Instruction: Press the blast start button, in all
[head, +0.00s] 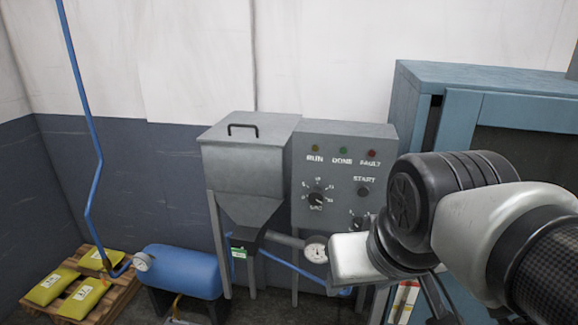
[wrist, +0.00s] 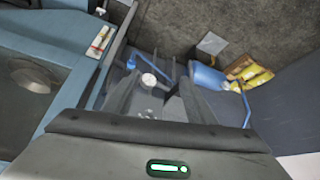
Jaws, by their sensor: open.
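The grey control panel (head: 334,171) stands in the middle of the head view. Its round dark START button (head: 364,192) sits below the START label on the right side of the panel. Small lamps for RUN (head: 316,148), DONE (head: 343,149) and FAULT (head: 373,153) are above it. A timer dial (head: 317,198) is at the left, and another dial (head: 357,223) is partly hidden by my arm. My gripper (wrist: 152,98) is open and empty in the wrist view, pointing down, with its fingers apart. It is not touching the button, which I cannot make out in the wrist view.
A blue-grey cabinet (head: 450,77) stands right of the panel. A grey hopper (head: 243,165) adjoins the panel's left.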

